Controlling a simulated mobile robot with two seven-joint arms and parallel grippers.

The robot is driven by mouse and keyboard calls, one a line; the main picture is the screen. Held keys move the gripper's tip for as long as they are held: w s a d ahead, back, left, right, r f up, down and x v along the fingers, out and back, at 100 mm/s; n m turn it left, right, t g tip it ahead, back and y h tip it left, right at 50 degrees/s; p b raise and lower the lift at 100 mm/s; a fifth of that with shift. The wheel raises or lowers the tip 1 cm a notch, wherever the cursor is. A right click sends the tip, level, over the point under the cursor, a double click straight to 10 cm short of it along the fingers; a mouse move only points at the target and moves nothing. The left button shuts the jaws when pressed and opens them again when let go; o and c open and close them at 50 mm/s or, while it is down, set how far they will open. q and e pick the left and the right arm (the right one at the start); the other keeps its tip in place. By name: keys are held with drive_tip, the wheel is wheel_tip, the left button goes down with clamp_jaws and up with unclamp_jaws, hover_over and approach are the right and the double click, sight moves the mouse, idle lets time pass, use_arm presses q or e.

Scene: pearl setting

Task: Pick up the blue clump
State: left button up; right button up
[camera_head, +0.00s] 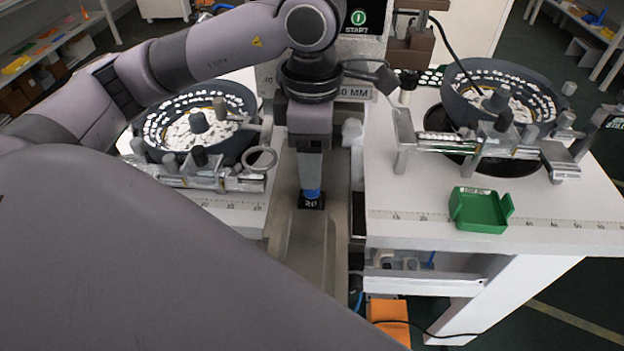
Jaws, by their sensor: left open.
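My left arm comes in from the left and bends down at the centre of the head view. Its gripper (310,176) points straight down into the channel between the two white tables. A small blue piece (312,194), which looks like the blue clump, shows right at the fingertips. It is on or just above a black block (312,204) with a pale marking. The gripper is open, with its tips at the blue piece; I cannot tell whether they touch it. Most of the blue piece is hidden behind the gripper. My right gripper is not in view.
Round feeder bowls with white pieces stand on the left (168,108) and right (535,85). Metal rails front both bowls. A green tray (480,209) sits near the right table's front edge. An orange box (388,318) is below. The grey channel (310,240) is clear in front.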

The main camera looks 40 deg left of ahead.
use_arm(q)
drive_tip(key=shift+w+f+p, duration=0.15)
drive_tip(key=shift+f+p, duration=0.25)
drive_tip(key=shift+f, duration=1.95)
clamp_jaws()
drive_tip(key=shift+d+r, duration=0.1)
